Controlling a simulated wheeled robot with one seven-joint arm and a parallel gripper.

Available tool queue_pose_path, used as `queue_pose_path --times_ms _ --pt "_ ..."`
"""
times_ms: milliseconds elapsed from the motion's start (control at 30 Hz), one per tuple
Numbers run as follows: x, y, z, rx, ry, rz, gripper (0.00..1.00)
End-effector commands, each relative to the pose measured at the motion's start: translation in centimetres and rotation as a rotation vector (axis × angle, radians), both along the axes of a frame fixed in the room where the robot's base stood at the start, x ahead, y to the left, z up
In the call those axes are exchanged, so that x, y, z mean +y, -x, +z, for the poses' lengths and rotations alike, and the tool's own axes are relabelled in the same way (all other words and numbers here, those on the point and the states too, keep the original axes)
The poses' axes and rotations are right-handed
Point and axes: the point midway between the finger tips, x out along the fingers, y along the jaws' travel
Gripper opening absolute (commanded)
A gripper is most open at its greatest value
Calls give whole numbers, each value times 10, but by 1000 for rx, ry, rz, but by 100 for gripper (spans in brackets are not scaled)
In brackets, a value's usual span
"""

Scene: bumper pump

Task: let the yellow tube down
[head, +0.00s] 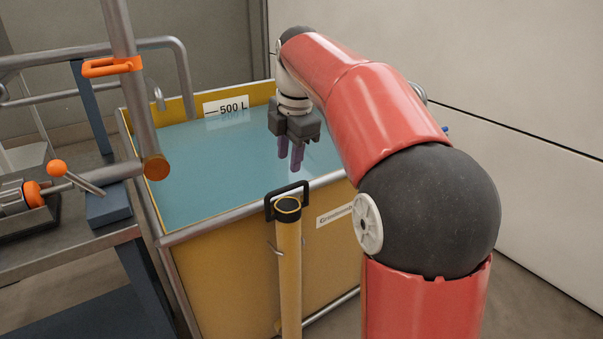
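The yellow tube (289,275) stands upright in front of the near wall of the yellow tank, with a dark open top. A black handle (270,211) is at its upper end, and the tube's lower end is out of frame. My gripper (290,157) points down over the blue liquid in the tank, beyond the tube's top and apart from it. Its two purple fingers look close together, and nothing shows between them. Whether they are fully shut is unclear from this angle.
At left are a steel pipe (125,30) with an orange clip (110,67), an orange-knobbed lever (57,168) and a bench. A pale wall stands at right.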

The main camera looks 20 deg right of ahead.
Motion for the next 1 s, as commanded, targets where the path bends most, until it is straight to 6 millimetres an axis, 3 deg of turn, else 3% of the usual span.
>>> queue_pose_path --times_ms 433,833,1000 --pt "4 -11 -64 2 0 -1 34" --pt "5 -13 -73 -1 -1 -2 34" --pt "5 -13 -73 -1 -1 -2 13"
